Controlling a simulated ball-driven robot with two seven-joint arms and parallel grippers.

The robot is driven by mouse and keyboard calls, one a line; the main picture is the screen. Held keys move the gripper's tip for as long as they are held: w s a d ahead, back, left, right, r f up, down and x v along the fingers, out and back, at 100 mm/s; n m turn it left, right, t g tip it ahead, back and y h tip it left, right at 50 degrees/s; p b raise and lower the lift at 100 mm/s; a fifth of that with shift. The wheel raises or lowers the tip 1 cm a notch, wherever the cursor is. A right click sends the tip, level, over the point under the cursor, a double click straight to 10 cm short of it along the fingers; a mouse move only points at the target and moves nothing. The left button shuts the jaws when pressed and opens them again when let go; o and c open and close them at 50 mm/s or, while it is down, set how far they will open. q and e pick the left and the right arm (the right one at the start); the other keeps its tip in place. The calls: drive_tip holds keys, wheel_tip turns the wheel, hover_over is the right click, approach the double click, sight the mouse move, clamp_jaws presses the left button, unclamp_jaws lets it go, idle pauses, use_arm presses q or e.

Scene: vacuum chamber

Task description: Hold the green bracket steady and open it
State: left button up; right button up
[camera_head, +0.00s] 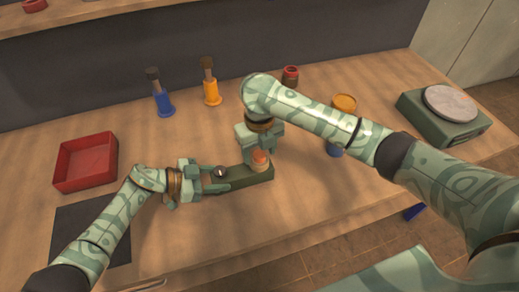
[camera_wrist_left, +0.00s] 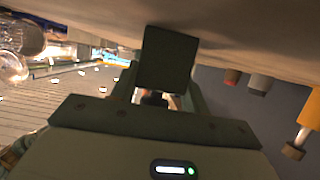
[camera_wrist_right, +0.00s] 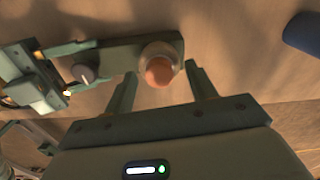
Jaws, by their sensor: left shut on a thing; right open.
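The green bracket (camera_head: 250,176) is a long dark green bar lying on the table's middle. It carries a round orange-red cap (camera_head: 260,156) at its right end and a small grey knob (camera_head: 220,172) at its left. My left gripper (camera_head: 216,180) is shut on the bracket's left end; the bracket (camera_wrist_left: 168,62) fills the space ahead of it in the left wrist view. My right gripper (camera_head: 261,150) is open above the right end. In the right wrist view its fingers (camera_wrist_right: 163,84) are spread either side of the orange cap (camera_wrist_right: 159,71), apparently without gripping it.
A red tray (camera_head: 60,171) and a dark mat (camera_head: 80,228) are at left. Blue (camera_head: 164,104) and yellow (camera_head: 211,94) bottles stand behind. A small red-rimmed jar (camera_head: 290,78) and a yellow-lidded container (camera_head: 344,103) are further right, with a scale (camera_head: 440,120) at far right. The front table is clear.

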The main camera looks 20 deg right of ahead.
sight(260, 154)
drive_tip(key=c, duration=1.2)
drive_tip(key=shift+r, duration=0.2)
drive_tip(key=shift+r, duration=0.9)
drive_tip(key=shift+r, duration=2.05)
use_arm(q)
drive_tip(key=o, duration=1.5)
drive_tip(key=shift+a+r, duration=0.1)
